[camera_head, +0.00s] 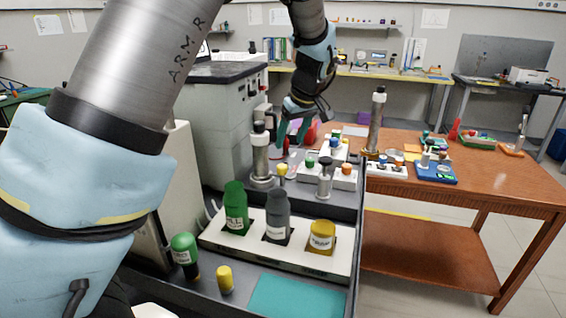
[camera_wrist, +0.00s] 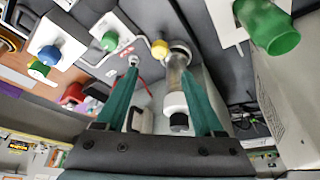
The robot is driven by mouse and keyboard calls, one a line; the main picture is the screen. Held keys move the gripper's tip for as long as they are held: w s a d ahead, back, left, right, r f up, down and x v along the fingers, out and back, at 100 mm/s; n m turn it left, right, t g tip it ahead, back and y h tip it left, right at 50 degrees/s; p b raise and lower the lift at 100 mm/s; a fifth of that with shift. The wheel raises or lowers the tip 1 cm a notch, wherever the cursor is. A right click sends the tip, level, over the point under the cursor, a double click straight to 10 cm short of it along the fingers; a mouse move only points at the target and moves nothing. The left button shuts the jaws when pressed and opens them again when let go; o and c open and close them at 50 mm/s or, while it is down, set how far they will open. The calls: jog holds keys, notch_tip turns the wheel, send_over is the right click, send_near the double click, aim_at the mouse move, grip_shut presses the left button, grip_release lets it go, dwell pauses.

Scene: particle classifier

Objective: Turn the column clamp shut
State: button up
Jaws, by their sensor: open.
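In the wrist view the same column (camera_wrist: 174,78) shows between my two fingers, nearer the right one. I cannot pick out its clamp for certain. My gripper (camera_head: 292,134) has teal fingers, spread apart and pointing down close to the column top. In the wrist view my gripper (camera_wrist: 157,66) is open with nothing held. Whether a finger touches the column cannot be told.
A white rack (camera_head: 345,262) holds green, grey and yellow bottles in front. A yellow-capped vial (camera_head: 282,172) and a grey-topped piece (camera_head: 324,178) stand right of the column. A grey machine (camera_head: 220,115) stands behind left. A brown table (camera_head: 500,190) is at right.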

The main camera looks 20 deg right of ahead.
aim_at(282, 166)
jog(key=p+x, duration=0.3)
jog(key=x, duration=0.7)
jog(key=shift+w+f, duration=0.2)
jog(key=shift+f, duration=0.15)
grip_shut()
